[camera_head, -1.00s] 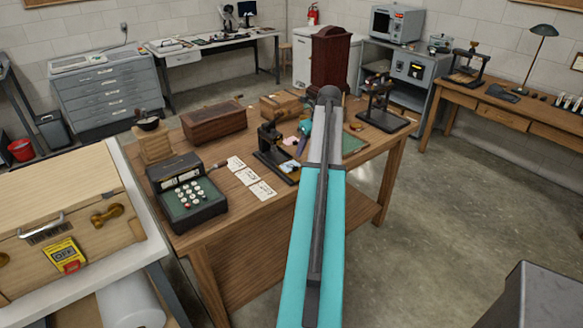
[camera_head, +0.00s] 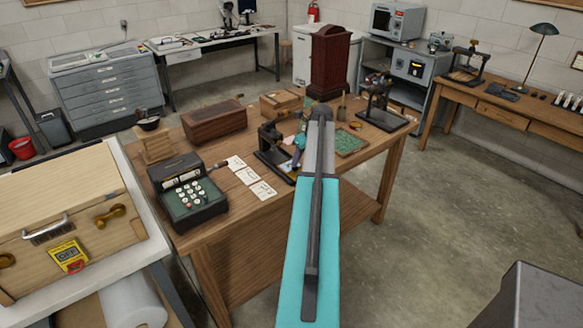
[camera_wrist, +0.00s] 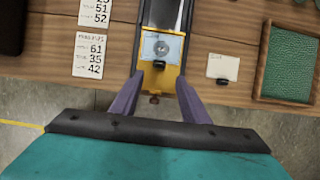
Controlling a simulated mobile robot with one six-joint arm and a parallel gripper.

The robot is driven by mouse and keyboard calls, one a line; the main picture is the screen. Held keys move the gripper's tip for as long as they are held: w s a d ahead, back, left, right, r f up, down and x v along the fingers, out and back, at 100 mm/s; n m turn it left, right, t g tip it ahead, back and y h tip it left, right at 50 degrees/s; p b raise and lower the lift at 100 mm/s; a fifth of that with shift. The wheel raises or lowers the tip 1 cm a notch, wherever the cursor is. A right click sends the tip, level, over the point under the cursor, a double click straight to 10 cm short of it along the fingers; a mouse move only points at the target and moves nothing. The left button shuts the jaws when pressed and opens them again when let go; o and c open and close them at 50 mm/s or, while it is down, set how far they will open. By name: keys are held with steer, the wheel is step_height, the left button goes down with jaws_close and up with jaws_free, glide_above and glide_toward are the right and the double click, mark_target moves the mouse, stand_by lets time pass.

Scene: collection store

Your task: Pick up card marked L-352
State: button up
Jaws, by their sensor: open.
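My gripper (camera_wrist: 159,80) is open, its two purple fingers apart above the wooden table's front edge. A yellow-based device with a pale plate (camera_wrist: 162,47) lies between and beyond the fingers, below them. A cream card (camera_wrist: 222,65) with small writing I cannot read lies right of the right finger, a small dark object on its lower edge. A white number card (camera_wrist: 90,55) and another cut by the frame top (camera_wrist: 95,12) lie to the left. I cannot read L-352 on any. In the head view, white cards (camera_head: 262,191) lie in a row; my arm partly hides the gripper.
A green-lined tray (camera_wrist: 287,62) is right of the cream card. In the head view, a dark press (camera_head: 270,145) stands beside the gripper, an adding machine (camera_head: 187,192) is at the left front, and a tall dark wooden case (camera_head: 331,60) stands behind.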

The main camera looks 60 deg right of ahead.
mark_target(296, 169)
steer(key=shift+f, duration=0.1)
steer(key=shift+p+x, duration=0.7)
steer(key=shift+x, duration=0.1)
steer(key=shift+p+x, duration=0.65)
steer(key=shift+x, duration=1.1)
steer(key=shift+w, duration=0.15)
jaws_close()
